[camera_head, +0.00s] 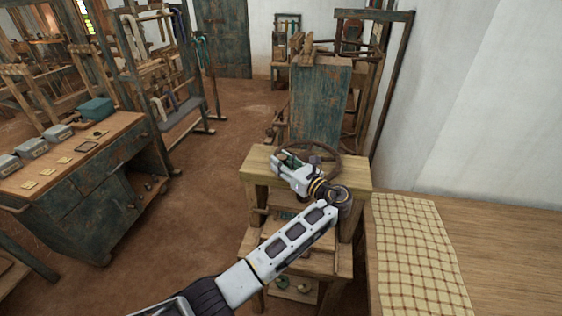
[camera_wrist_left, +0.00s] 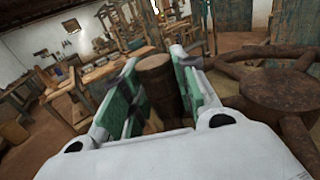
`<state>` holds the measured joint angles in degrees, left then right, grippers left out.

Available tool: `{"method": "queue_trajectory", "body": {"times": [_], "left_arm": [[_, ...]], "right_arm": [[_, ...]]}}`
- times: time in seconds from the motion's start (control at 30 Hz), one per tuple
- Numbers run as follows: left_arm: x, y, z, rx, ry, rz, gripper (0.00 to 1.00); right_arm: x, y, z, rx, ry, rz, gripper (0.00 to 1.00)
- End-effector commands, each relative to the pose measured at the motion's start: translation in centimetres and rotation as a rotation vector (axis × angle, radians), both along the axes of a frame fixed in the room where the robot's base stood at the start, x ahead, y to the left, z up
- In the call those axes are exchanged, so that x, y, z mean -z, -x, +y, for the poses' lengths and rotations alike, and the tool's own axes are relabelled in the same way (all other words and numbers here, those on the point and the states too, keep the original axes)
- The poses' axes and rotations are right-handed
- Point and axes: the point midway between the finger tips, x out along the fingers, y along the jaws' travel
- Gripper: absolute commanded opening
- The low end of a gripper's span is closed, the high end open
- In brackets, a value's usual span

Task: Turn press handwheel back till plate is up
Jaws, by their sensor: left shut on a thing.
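The press (camera_head: 258,166) is a wooden stand with a thick top beam, in the middle of the head view. Its dark, rusty handwheel (camera_head: 327,147) sits above the beam, partly covered by my left arm; its hub and spokes show at the right of the wrist view (camera_wrist_left: 285,88). My left gripper (camera_head: 286,160) is at the left side of the wheel. In the wrist view its green-padded fingers (camera_wrist_left: 157,80) are shut around the wheel's upright brown handle (camera_wrist_left: 155,67). The plate under the beam is mostly hidden, and its height cannot be told. My right gripper is out of view.
A table with a checked cloth (camera_head: 415,250) stands close at the right. A worn blue bench (camera_head: 100,200) with small tins is at the left. A tall blue-panelled wooden frame (camera_head: 318,100) stands behind the press. Open floor (camera_head: 190,225) lies between bench and press.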

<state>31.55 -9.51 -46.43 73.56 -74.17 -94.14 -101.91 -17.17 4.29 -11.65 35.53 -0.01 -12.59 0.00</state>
Motion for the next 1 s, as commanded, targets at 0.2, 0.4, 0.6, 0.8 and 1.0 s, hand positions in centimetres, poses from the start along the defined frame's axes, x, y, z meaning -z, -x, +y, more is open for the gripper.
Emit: {"method": "queue_trajectory", "body": {"times": [0.2, 0.4, 0.6, 0.8, 1.0], "left_arm": [[0.18, 0.08, -0.09, -0.004, 0.002, 0.004, 0.00], [0.20, 0.08, -0.08, -0.004, 0.002, 0.004, 0.00], [0.13, 0.05, -0.06, -0.004, 0.002, 0.002, 0.51], [0.08, 0.03, -0.05, -0.004, 0.001, 0.001, 0.51], [-0.21, 0.02, -0.05, -0.004, 0.001, 0.000, 0.51]], "right_arm": [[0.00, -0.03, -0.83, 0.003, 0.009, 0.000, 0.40], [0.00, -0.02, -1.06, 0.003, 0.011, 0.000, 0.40], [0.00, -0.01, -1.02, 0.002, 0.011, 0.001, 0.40], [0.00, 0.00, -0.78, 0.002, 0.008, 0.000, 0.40], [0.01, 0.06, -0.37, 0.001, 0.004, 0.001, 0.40]]}}
